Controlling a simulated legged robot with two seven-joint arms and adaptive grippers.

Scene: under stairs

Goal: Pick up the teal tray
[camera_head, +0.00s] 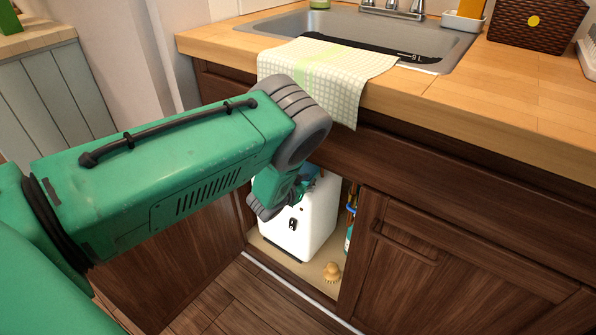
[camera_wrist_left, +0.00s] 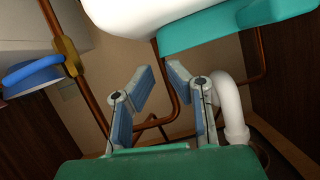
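The teal tray (camera_wrist_left: 240,24) shows in the left wrist view at the upper right, as a flat teal piece against a white rounded body (camera_wrist_left: 130,14); part of it is cut off by the frame. My left gripper (camera_wrist_left: 160,72) is open and empty, its two fingers spread, with the tray beyond the fingertips and to the right, apart from them. In the head view my left arm reaches into the open cabinet under the sink, above a white container (camera_head: 312,222). The gripper's fingers are mostly hidden there, and I cannot make out the tray clearly. My right gripper is not in view.
Copper pipes (camera_wrist_left: 262,62) and a white bent pipe (camera_wrist_left: 232,112) run close around the gripper. A blue handle (camera_wrist_left: 34,74) is at left. The cabinet door (camera_head: 440,262) and countertop (camera_head: 480,85) bound the opening. A brush (camera_head: 331,272) lies on the cabinet floor.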

